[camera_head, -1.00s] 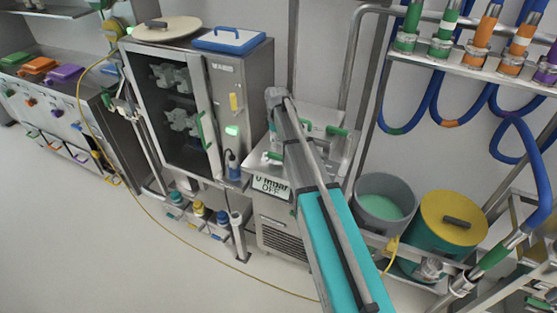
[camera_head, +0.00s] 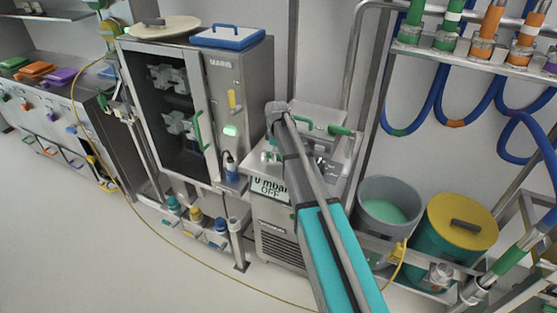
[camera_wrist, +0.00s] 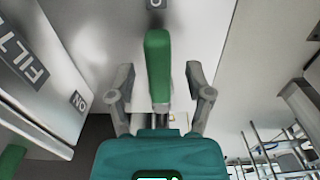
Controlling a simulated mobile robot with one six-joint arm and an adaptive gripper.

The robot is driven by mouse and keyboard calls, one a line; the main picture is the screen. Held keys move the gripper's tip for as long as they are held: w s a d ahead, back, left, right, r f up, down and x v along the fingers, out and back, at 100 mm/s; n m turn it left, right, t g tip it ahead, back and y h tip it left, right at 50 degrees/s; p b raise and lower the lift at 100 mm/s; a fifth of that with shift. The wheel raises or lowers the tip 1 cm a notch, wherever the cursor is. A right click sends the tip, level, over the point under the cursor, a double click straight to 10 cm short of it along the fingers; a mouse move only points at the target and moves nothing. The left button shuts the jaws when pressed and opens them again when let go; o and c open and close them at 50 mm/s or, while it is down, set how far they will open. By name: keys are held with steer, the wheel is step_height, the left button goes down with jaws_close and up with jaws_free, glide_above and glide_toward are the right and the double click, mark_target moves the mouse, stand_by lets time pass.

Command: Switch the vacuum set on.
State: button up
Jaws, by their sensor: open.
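The vacuum set is a steel box (camera_head: 278,222) in the middle of the head view. Its display (camera_head: 270,188) reads "0 mbar OFF". In the wrist view a green lever (camera_wrist: 158,58) stands out from a pale panel, with an "O" mark (camera_wrist: 156,3) at its far end and an upside-down "ON" mark (camera_wrist: 78,101) to the left. My gripper (camera_wrist: 159,88) is open, with one finger on each side of the lever. Gaps show on both sides, so neither finger visibly touches it. In the head view my arm hides much of the set's top.
A steel cabinet (camera_head: 225,75) with a glass door stands left of the set. A grey bucket (camera_head: 386,195) and a yellow-lidded drum (camera_head: 455,222) stand to the right. Blue hoses (camera_head: 437,100) hang from a rack above. A yellow cable (camera_head: 180,258) crosses the floor.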

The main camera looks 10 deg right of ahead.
steer(key=shift+f, duration=0.45)
jaws_close()
steer(key=shift+d, duration=0.2)
steer(key=shift+a, duration=0.25)
